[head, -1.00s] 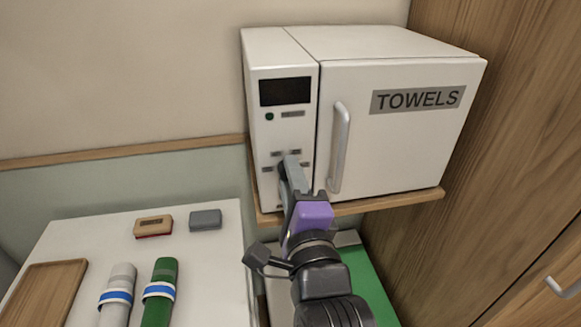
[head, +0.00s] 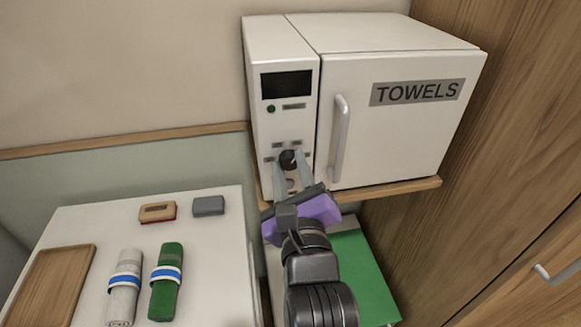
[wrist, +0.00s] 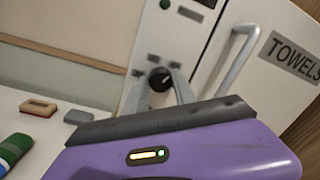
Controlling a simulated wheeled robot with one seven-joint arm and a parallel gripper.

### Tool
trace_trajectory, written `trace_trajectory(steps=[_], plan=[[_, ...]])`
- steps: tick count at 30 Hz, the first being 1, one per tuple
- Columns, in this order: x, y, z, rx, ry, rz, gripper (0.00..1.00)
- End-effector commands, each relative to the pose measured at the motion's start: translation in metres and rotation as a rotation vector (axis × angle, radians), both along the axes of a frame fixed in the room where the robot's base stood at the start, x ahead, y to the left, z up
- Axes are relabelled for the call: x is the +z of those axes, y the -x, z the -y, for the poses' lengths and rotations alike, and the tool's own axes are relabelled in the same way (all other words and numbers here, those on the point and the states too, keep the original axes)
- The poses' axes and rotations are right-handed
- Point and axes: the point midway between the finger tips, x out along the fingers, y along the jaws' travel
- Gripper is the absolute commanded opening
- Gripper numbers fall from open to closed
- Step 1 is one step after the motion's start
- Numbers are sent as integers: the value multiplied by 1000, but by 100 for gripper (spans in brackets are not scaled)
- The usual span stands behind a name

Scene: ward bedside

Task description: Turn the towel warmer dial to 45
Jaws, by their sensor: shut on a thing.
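The towel warmer (head: 398,135) is a white box with a door labelled TOWELS and a narrow control panel on its left. A small round black dial (head: 288,160) sits low on this panel, with small grey labels around it. It also shows in the wrist view (wrist: 160,79). My gripper (head: 291,157) is shut on the dial, one grey finger on each side. The purple gripper body is tilted below the panel. The label numbers and the dial's setting are too small to read.
The warmer stands on a wooden shelf (head: 390,196), its upright door handle (head: 340,138) just right of my gripper. A white table (head: 215,270) at lower left holds a wooden tray (head: 52,285), rolled towels and two small blocks. A wooden cabinet (head: 500,190) is on the right.

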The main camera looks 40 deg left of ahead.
Motion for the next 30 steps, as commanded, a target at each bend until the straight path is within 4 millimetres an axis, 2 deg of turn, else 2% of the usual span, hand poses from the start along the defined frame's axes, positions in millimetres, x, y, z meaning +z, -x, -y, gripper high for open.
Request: trace_trajectory(steps=[21,22,24,25,30], plan=[[-2,-1,0,-1,-45,-60,0],[-2,-1,0,-2,-44,-60,36],[-2,0,0,-1,-44,-59,50],[-2,0,0,-1,-44,-59,54],[-1,0,0,0,-46,-58,54]])
